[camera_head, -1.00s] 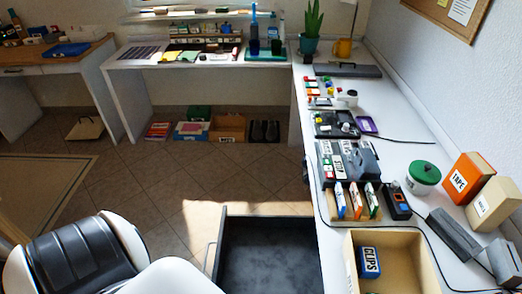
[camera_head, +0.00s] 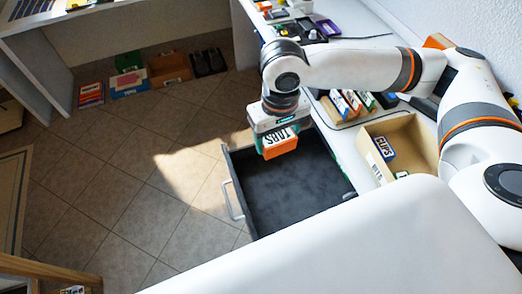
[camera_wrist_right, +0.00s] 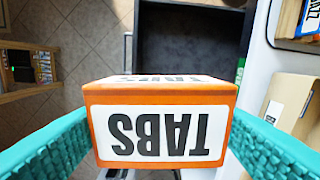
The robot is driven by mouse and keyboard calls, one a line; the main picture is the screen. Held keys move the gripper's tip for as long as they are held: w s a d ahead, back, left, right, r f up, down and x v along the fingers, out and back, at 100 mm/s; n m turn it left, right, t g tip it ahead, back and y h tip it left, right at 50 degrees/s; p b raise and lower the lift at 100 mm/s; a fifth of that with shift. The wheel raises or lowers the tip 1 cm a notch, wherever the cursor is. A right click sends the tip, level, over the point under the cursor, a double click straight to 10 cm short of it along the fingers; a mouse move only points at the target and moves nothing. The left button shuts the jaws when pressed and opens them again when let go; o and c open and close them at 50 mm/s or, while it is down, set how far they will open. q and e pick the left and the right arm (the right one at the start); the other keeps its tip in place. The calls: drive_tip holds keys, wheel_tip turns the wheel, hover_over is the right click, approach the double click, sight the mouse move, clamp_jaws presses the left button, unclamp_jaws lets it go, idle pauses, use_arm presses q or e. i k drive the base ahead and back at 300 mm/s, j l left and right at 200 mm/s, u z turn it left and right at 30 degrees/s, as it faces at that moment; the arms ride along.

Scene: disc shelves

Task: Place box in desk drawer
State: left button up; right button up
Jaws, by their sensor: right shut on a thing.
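An orange box with a white label reading TABS (camera_head: 281,141) hangs in my right gripper (camera_head: 277,124), above the back left part of the open desk drawer. The box also fills the middle of the right wrist view (camera_wrist_right: 160,125), between the two teal fingers, with its label upside down. The desk drawer (camera_head: 290,190) is pulled out, dark inside, and the part of its floor that shows is empty. It also shows behind the box in the right wrist view (camera_wrist_right: 185,45). My left gripper is in neither current view.
On the white desk right of the drawer, a cardboard tray (camera_head: 412,140) holds a blue CLIPS box (camera_head: 384,148). Several upright boxes (camera_head: 345,103) stand behind it. The drawer's front panel and handle (camera_head: 233,200) face left, with open tiled floor beyond.

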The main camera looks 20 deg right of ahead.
sight(298, 192)
drive_tip(key=i+j+u, duration=0.1)
drive_tip(key=i+j, duration=0.2)
drive_tip(key=j, duration=0.15)
drive_tip(key=i+z, duration=0.1)
drive_tip(key=z, duration=0.35)
drive_tip(key=i+j+z, duration=0.1)
drive_tip(key=z, duration=0.35)
drive_tip(key=i+j+z, duration=0.1)
drive_tip(key=z, duration=0.35)
drive_tip(key=i+j+z, duration=0.2)
drive_tip(key=z, duration=0.2)
drive_tip(key=i+j+z, duration=0.15)
drive_tip(key=z, duration=0.2)
drive_tip(key=j, duration=0.1)
